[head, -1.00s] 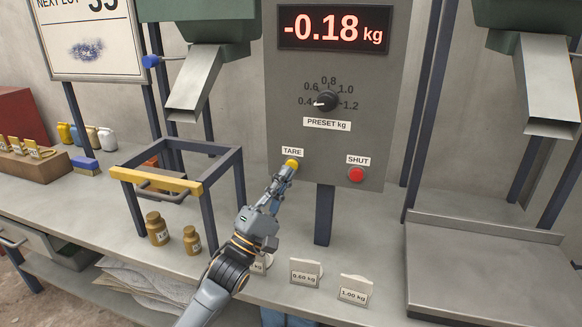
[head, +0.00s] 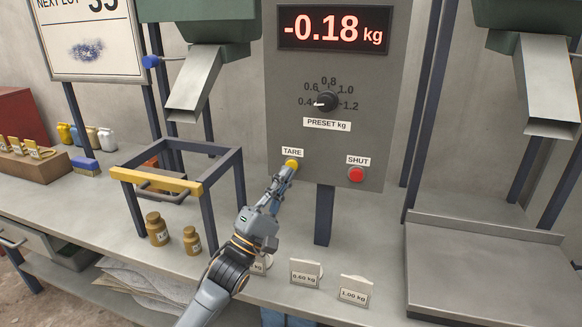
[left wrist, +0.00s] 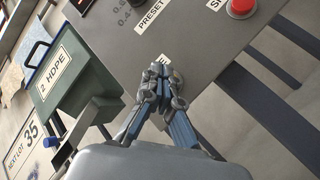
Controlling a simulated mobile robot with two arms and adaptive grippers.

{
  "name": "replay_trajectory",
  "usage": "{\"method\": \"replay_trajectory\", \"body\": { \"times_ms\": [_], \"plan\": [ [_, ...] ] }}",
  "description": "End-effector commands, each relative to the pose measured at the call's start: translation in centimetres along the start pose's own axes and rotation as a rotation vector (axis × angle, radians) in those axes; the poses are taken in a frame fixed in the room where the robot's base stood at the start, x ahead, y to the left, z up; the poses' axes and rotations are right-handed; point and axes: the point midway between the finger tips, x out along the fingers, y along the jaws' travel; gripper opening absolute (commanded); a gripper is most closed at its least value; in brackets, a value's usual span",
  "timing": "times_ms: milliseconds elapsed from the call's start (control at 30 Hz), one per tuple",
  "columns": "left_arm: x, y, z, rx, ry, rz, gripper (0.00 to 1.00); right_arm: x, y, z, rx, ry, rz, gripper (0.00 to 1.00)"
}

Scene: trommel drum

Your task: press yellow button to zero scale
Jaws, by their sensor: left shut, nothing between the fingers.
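The yellow button (head: 291,164) sits under the TARE label on the grey scale panel (head: 385,130). My left gripper (head: 286,174) is shut and empty, with its fingertips at the lower edge of the button. In the left wrist view the shut fingertips (left wrist: 161,78) lie over the button's place and hide it, so I cannot tell whether they touch or press it. The red display (head: 333,27) reads -0.18 kg. My right gripper is not in view.
The red SHUT button (head: 356,174) is right of the yellow one. The preset knob (head: 327,101) is above. A frame with a yellow bar (head: 155,181) and brown bottles (head: 157,229) stand left of my arm. Weight cards (head: 305,272) stand on the bench below the panel.

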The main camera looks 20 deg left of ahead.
Motion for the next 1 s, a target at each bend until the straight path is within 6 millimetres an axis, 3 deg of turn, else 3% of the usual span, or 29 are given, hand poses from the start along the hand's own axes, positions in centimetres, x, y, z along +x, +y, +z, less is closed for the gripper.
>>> {"method": "replay_trajectory", "body": {
  "times_ms": [1000],
  "plan": [
    [0.85, -0.55, -0.57, 0.000, -0.001, 0.001, 0.00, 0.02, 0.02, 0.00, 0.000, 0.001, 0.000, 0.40]
  ]
}}
